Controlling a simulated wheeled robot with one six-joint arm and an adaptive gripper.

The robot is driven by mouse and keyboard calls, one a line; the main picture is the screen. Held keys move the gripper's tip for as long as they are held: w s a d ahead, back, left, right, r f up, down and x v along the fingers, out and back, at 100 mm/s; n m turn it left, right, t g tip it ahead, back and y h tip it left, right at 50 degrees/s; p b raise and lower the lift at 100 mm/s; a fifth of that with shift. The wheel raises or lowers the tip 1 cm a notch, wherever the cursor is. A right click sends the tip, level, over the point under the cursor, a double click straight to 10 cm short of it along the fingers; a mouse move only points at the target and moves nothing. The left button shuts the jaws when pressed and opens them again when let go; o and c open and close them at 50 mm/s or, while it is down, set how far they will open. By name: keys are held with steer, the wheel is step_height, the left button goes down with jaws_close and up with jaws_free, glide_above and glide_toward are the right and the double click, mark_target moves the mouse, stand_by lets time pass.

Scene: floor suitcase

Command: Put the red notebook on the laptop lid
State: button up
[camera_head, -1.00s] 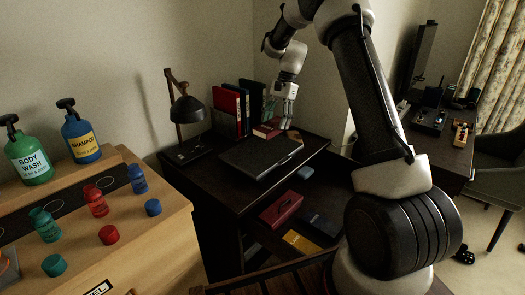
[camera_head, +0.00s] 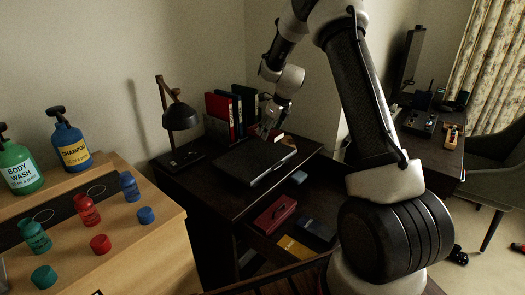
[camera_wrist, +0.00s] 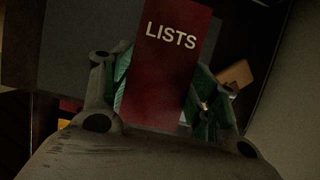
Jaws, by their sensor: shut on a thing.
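The red notebook (camera_wrist: 168,65), its cover marked "LISTS", is held between the green pads of my gripper (camera_wrist: 163,97) in the wrist view. In the head view my gripper (camera_head: 268,127) is over the back of the dark desk, just behind the closed laptop (camera_head: 250,165); the notebook is mostly hidden there by the fingers. The laptop lies flat and its lid looks bare. In the wrist view a grey surface lies behind the notebook; I cannot tell if it is the lid.
Upright red and dark binders (camera_head: 218,115) stand behind the laptop, close to my gripper. A desk lamp (camera_head: 180,117) stands to the left. An open drawer below holds a red case (camera_head: 275,215) and blue and yellow items. Bottles stand on a wooden cabinet (camera_head: 150,245) at left.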

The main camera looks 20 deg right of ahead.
mark_target(266, 151)
steer(key=shift+f, duration=3.55)
steer(key=shift+f, duration=0.1)
steer(key=o, duration=1.1)
steer(key=v, duration=1.2)
steer(key=shift+s, duration=0.1)
steer(key=s+a+r+n+h, duration=0.1)
steer(key=s+r+n, duration=0.8)
steer(key=s, duration=0.3)
steer(key=s+a+r+n, duration=0.1)
steer(key=s+r+n, duration=0.75)
steer(key=s, duration=0.25)
steer(key=s+n, duration=0.4)
steer(key=s, duration=0.1)
steer(key=s+n, duration=0.4)
steer(key=s, duration=0.2)
steer(key=s+d+n+h, duration=0.1)
steer(key=s+n, duration=0.3)
steer(key=s, duration=0.2)
steer(key=shift+s+d+f+n, duration=0.1)
steer(key=shift+s+f+n, duration=0.15)
steer(key=shift+f, duration=0.1)
